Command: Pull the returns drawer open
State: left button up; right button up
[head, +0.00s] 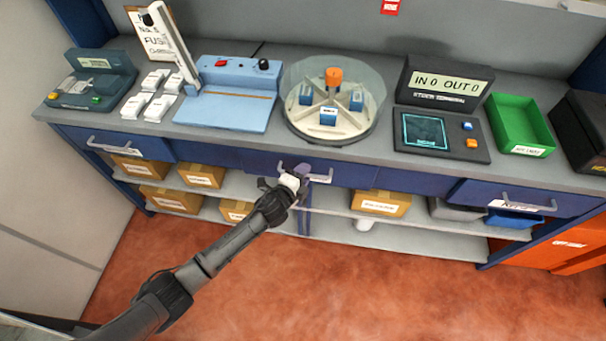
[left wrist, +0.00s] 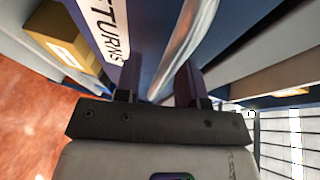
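The returns drawer (head: 348,174) is the blue front in the middle under the counter. It looks closed, about flush with the fronts beside it. Its pale metal handle (left wrist: 190,35) runs between my left gripper's fingers in the left wrist view, beside the white label reading "TURNS" (left wrist: 103,25). My left gripper (head: 303,172) is at this handle and hides part of it in the head view. Its dark fingers (left wrist: 160,82) stand apart, one on each side of the bar, with a gap visible on the left finger's side. My right gripper is not in view.
Other handled drawers are at the left (head: 115,145) and right (head: 525,198). A shelf below holds cardboard boxes (head: 380,203). The counter carries a blue device (head: 225,105), a round carousel (head: 333,100), a stock terminal (head: 440,120) and a green bin (head: 520,125). The red floor in front is clear.

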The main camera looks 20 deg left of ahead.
pick_arm(q)
grip_shut()
dwell(0.3)
dwell(0.3)
